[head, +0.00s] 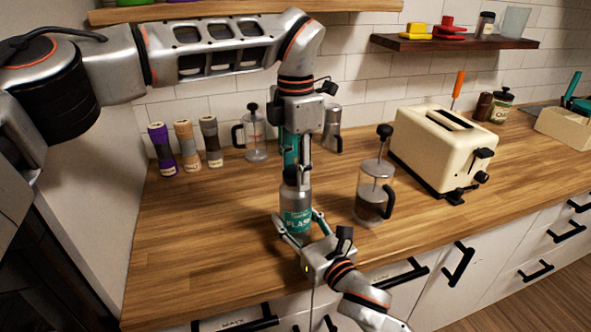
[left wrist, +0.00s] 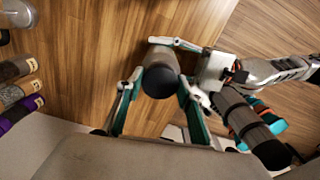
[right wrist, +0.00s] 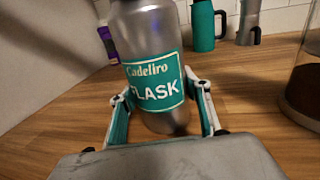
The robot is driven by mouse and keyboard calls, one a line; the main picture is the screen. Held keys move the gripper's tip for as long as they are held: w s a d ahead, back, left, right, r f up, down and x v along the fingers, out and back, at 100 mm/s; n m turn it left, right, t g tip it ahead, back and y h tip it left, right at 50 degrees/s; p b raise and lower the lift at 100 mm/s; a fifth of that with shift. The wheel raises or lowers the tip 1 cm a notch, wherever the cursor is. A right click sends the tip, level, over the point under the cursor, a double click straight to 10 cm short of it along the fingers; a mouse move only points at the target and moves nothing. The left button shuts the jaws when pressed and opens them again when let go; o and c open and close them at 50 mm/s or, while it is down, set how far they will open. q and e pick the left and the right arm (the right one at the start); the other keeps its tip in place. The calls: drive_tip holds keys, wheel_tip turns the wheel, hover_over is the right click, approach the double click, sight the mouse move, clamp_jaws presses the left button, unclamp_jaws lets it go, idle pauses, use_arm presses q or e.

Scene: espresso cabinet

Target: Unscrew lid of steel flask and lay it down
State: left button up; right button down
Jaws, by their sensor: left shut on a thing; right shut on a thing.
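The steel flask (head: 297,212) stands upright on the wooden counter, with a teal label that also shows in the right wrist view (right wrist: 155,85). Its dark lid (head: 296,177) is at the top; in the left wrist view the lid (left wrist: 161,81) appears as a dark round shape. My left gripper (head: 297,170) comes down from above and is shut on the lid. My right gripper (head: 298,226) is low at the front, shut around the flask body. In the right wrist view the flask's top is cut off, so the lid is hidden there.
A French press (head: 373,195) stands close on the right, with a cream toaster (head: 436,150) beyond it. The counter at left front is clear.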

idle(0.4)
use_arm(q)
drive_tip(key=o, duration=1.2)
drive_tip(key=shift+r, duration=2.25)
drive_tip(key=shift+c, duration=0.4)
wheel_tip(320, 180, up, 3)
drive_tip(key=m, duration=0.6)
drive_tip(key=shift+r, duration=0.15)
drive_tip(key=shift+f, duration=3.95)
